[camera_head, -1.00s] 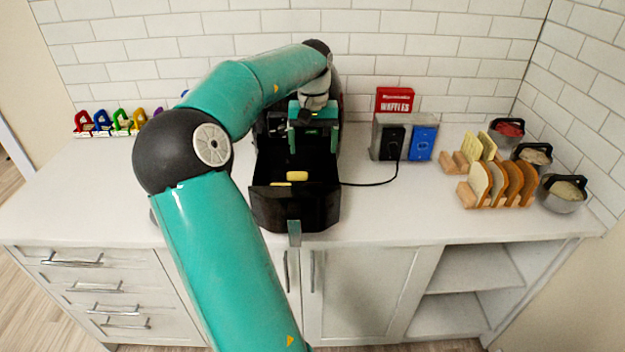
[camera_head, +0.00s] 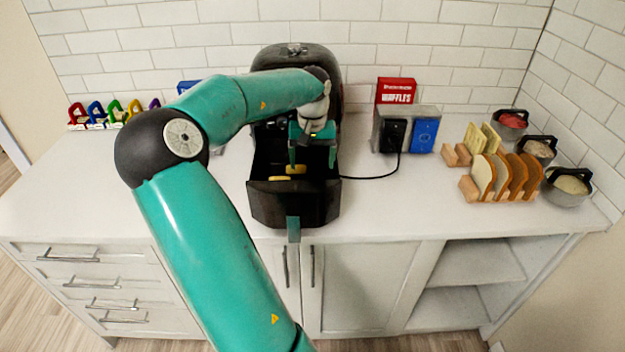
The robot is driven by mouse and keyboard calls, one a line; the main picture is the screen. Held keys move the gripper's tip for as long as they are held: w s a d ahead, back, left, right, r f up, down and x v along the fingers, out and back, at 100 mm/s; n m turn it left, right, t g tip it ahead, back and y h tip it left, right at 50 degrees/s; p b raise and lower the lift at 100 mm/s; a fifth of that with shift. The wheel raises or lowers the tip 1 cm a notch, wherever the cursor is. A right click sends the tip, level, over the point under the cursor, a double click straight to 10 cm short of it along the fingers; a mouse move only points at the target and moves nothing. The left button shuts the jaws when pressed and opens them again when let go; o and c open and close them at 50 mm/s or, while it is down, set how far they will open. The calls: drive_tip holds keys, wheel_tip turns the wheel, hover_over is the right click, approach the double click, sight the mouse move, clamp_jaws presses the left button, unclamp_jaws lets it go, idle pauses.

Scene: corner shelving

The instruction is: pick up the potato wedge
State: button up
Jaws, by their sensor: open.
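Two small yellow potato wedges lie in the black air fryer drawer: one wedge (camera_head: 296,169) further back and another wedge (camera_head: 279,178) just in front of it and to the left. The drawer (camera_head: 295,207) is pulled out from the air fryer (camera_head: 297,62). My gripper (camera_head: 312,167) is open and points down into the drawer's back part. Its left finger is close to the back wedge, and its right finger is near the drawer's right wall. Nothing shows between the fingers. I cannot tell whether the left finger touches the wedge.
The drawer walls surround my gripper closely. A black cord (camera_head: 372,177) runs right to an outlet box (camera_head: 405,130) beside a red waffle box (camera_head: 396,91). Bread racks (camera_head: 497,178) and lidded bowls (camera_head: 567,187) stand at the right.

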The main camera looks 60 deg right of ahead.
wheel_tip(320, 180, down, 5)
drive_tip(key=shift+d+f, duration=0.1)
drive_tip(key=c, duration=1.1)
drive_tip(key=shift+o, duration=0.2)
